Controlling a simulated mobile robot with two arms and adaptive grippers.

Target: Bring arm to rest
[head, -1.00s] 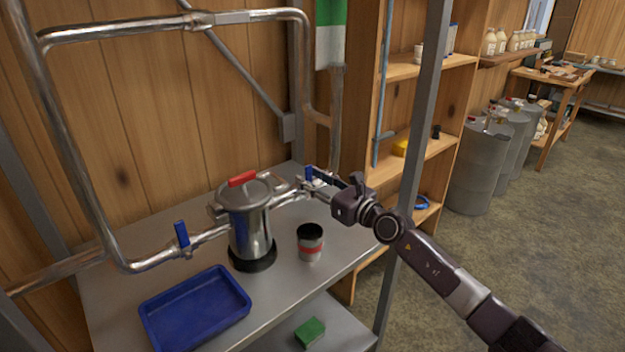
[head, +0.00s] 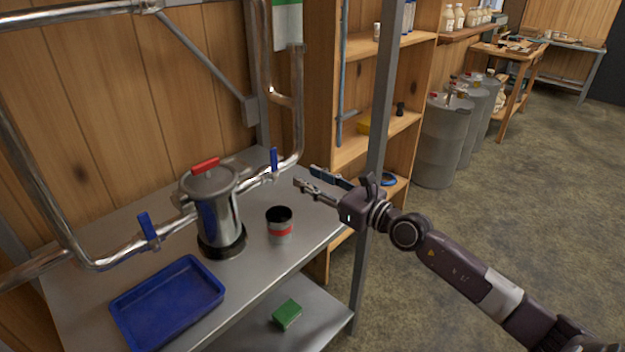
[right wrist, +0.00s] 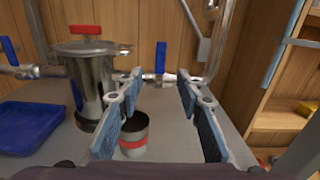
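My right gripper (head: 312,180) reaches in from the right in the head view, above the right side of the metal table. In the right wrist view its two blue-padded fingers (right wrist: 158,115) stand wide apart with nothing held between them. The blue-handled valve (head: 273,163) on the pipe is left of the fingertips and apart from them; it also shows beyond the fingers in the right wrist view (right wrist: 160,62). The metal pot with a red-handled lid (head: 212,205) stands further left, with another blue-handled valve (head: 148,230) beside it. My left gripper is not in view.
A can with a red band (head: 280,224) and a blue tray (head: 166,300) are on the metal table (head: 262,262). A green sponge-like block (head: 287,314) lies on the lower shelf. A grey post (head: 378,130) stands close behind my right gripper.

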